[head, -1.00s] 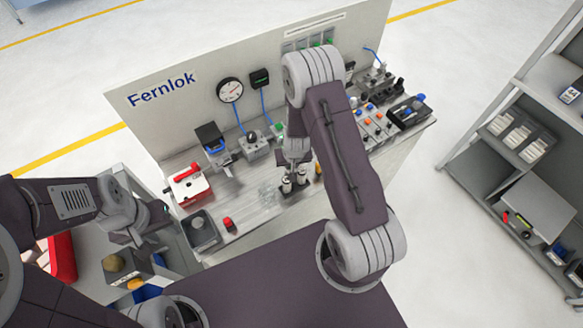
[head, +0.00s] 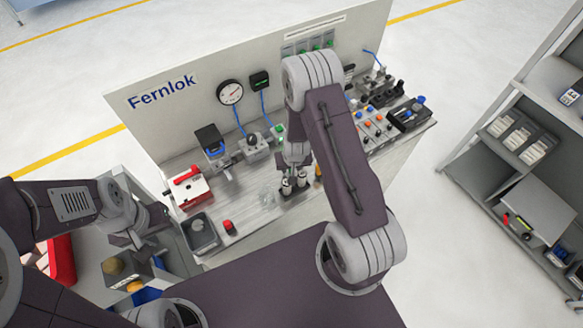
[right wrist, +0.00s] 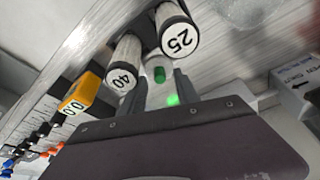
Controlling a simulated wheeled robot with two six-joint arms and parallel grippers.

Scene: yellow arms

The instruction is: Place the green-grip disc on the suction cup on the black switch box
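A small green grip (right wrist: 158,75) shows between my right gripper's two fingers in the right wrist view, with pale material around it and a second green spot below; the disc's outline is not clear. My right gripper (right wrist: 162,83) has its fingers apart, with a gap on each side of the grip. In the head view my right gripper (head: 296,165) is low over the bench, by two dark cylinders. My left gripper (head: 138,236) is over the grey area left of the bench; its fingers are too small to read. I cannot identify the suction cup or the black switch box for certain.
Cylinders marked 40 (right wrist: 122,76) and 25 (right wrist: 178,39) stand close to my right fingers. A yellow block (right wrist: 80,93) is left of them. Clear round pieces (head: 269,196), a red button (head: 229,226) and a black tray (head: 201,232) are on the bench. A panel (head: 170,65) closes its back.

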